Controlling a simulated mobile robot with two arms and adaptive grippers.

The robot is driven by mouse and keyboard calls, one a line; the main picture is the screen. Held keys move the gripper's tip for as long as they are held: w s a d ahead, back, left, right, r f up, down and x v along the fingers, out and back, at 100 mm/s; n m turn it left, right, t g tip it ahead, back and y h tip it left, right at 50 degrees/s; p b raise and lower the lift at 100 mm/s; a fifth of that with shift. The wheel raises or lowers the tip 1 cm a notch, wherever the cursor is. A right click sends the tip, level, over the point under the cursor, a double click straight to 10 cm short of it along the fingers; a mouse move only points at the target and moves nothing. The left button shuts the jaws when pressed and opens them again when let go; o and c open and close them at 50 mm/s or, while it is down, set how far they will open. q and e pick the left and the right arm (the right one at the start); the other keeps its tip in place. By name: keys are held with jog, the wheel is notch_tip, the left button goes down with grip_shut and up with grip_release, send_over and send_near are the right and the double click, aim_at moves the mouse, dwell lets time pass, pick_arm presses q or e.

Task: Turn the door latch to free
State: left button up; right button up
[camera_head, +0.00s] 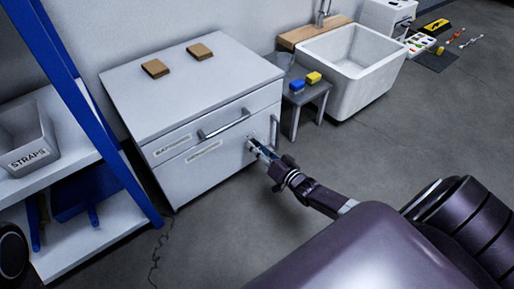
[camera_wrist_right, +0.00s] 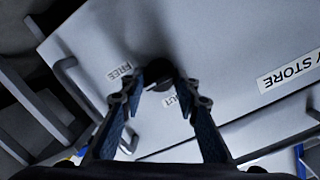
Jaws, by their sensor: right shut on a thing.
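The door latch shows in the right wrist view as a dark round knob (camera_wrist_right: 160,72) on the white cabinet front (camera_wrist_right: 230,55). A FREE label (camera_wrist_right: 119,70) is left of it, and a partly hidden label ending in "UT" (camera_wrist_right: 170,101) is just below it. My right gripper (camera_wrist_right: 161,88) has its two blue-padded fingers on either side of the knob, shut on it. In the head view my right gripper (camera_head: 257,149) is at the right side of the white cabinet's front (camera_head: 215,175); the latch is hidden there. My left gripper is not in view.
The cabinet has a drawer handle (camera_head: 224,125) and two brown blocks (camera_head: 155,68) on top. A grey stool (camera_head: 306,93) with a blue and a yellow item and a white sink (camera_head: 352,68) stand right of it. A blue-framed shelf (camera_head: 80,100) stands left. Floor in front is clear.

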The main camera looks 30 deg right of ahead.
dwell(0.4)
jog(key=o, duration=1.2)
jog(key=shift+c, duration=0.2)
jog(key=s+d+r, duration=0.1)
jog(key=s, duration=1.1)
